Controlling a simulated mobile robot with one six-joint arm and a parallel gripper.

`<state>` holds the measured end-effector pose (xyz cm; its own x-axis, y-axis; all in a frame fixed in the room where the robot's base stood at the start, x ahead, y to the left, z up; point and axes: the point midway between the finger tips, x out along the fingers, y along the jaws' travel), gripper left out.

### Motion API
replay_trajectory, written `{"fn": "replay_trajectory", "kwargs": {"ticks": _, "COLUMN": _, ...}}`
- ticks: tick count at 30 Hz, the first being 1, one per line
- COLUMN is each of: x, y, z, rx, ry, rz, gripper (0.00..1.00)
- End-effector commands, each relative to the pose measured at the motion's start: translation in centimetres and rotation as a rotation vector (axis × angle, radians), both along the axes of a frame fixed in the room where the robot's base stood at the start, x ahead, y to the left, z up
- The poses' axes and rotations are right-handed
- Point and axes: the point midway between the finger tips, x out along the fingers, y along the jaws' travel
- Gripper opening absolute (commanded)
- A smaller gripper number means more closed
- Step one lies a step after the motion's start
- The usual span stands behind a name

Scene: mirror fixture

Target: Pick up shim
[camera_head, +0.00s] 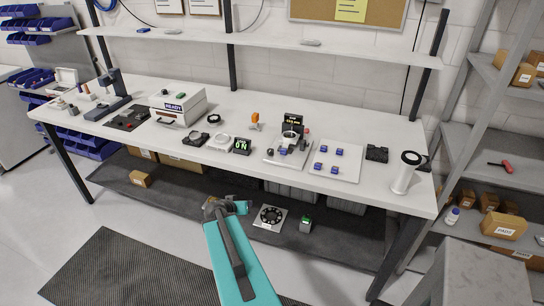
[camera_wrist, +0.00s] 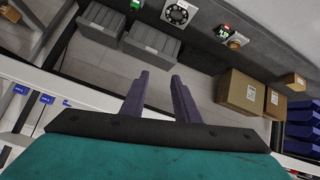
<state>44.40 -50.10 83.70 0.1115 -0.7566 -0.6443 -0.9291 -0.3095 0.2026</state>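No label marks a shim, so I cannot tell for sure which part it is. Several small blue blocks sit apart on a white plate (camera_head: 349,174) on the right half of the bench; one blue block (camera_head: 339,152) is at its upper right. Another small blue piece (camera_head: 283,151) is at the fixture (camera_head: 290,138) with a black display, left of the plate. My gripper (camera_wrist: 160,75) has its two dark fingers apart with nothing between them. In the head view it is in front of the bench, below the top's front edge and away from the blue blocks.
The white bench top (camera_head: 250,115) also carries a white box (camera_head: 180,105), a white cylinder (camera_head: 405,173) and a black block (camera_head: 377,153). A lower shelf (camera_head: 335,225) holds a fan plate (camera_head: 270,216), bins and cartons. A grey block (camera_head: 482,275) stands at the lower right.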

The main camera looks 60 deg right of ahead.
Motion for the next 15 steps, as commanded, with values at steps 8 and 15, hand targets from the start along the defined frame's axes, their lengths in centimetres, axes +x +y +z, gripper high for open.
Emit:
{"fn": "replay_trajectory", "kwargs": {"ticks": 8, "x": -3.9, "y": -9.4, "z": 11.1, "rx": -0.184, "ry": -0.187, "rz": -0.109, "gripper": 0.28}}
{"fn": "replay_trajectory", "kwargs": {"ticks": 15, "x": -6.1, "y": -12.8, "z": 15.6, "rx": -0.262, "ry": -0.263, "rz": -0.142, "gripper": 0.28}}
